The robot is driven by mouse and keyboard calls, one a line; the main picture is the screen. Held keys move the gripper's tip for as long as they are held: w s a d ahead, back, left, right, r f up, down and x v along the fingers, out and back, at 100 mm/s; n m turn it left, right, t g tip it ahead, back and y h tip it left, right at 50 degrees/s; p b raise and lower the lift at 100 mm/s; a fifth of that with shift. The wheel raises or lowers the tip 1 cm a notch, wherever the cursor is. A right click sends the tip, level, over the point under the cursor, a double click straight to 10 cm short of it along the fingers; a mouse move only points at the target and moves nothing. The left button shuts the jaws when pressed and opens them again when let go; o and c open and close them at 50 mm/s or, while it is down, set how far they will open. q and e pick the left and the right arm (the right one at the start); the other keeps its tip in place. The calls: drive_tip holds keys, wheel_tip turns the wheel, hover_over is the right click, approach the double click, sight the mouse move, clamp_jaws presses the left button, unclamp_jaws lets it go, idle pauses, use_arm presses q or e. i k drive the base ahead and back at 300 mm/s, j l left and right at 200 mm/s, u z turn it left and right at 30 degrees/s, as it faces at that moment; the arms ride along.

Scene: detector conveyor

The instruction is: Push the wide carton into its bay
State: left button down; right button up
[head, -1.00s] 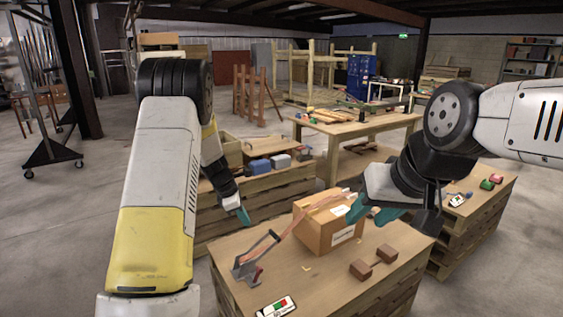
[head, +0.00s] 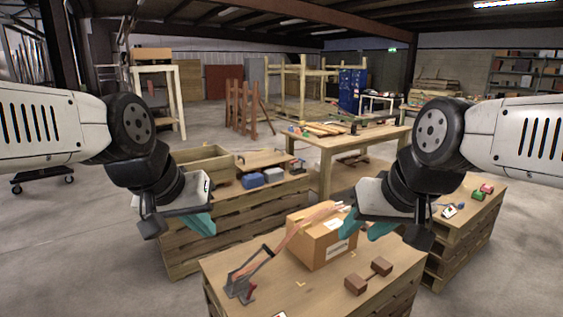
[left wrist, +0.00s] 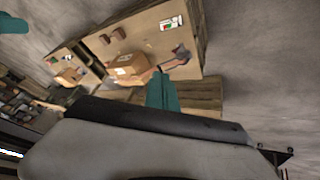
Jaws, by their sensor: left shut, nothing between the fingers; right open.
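The wide carton (head: 318,246) is a brown cardboard box with white labels. It stands upright on a wooden pallet-stack table (head: 235,262) and also shows in the left wrist view (left wrist: 128,68). A small yellow mark (head: 300,284) lies on the tabletop in front of it; I cannot make out a whole bay outline. My left gripper (head: 200,224) is shut and empty, apart from the carton on its left; its teal tip shows in the left wrist view (left wrist: 162,92). My right gripper (head: 366,230) is open and overlaps the carton's right edge in the head view; contact is unclear.
A grey-and-red tool-like object (head: 248,275) lies left of the carton.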

sight(320, 245)
drive_tip(key=l+u, duration=0.15)
drive_tip(key=u, duration=0.25)
drive_tip(key=i+l+u, duration=0.1)
drive_tip(key=u, duration=0.25)
drive_tip(key=l+u, duration=0.25)
drive_tip(key=u, duration=0.15)
drive_tip(key=l+u, duration=0.2)
drive_tip(key=l, duration=0.3)
drive_tip(key=l+u, duration=0.2)
drive_tip(key=l, duration=0.35)
drive_tip(key=k+l+u, duration=0.2)
drive_tip(key=l, duration=0.3)
drive_tip(key=l+u, duration=0.2)
drive_tip(key=l, duration=0.3)
drive_tip(key=k+l, duration=0.1)
drive_tip(key=l, duration=0.3)
drive_tip(key=k+l, duration=0.1)
drive_tip(key=l, duration=0.25)
drive_tip(key=k+l, duration=0.1)
drive_tip(key=l, duration=0.3)
drive_tip(key=k+l, duration=0.1)
drive_tip(key=l, duration=0.3)
drive_tip(key=k+l, duration=0.1)
drive_tip(key=l, duration=0.25)
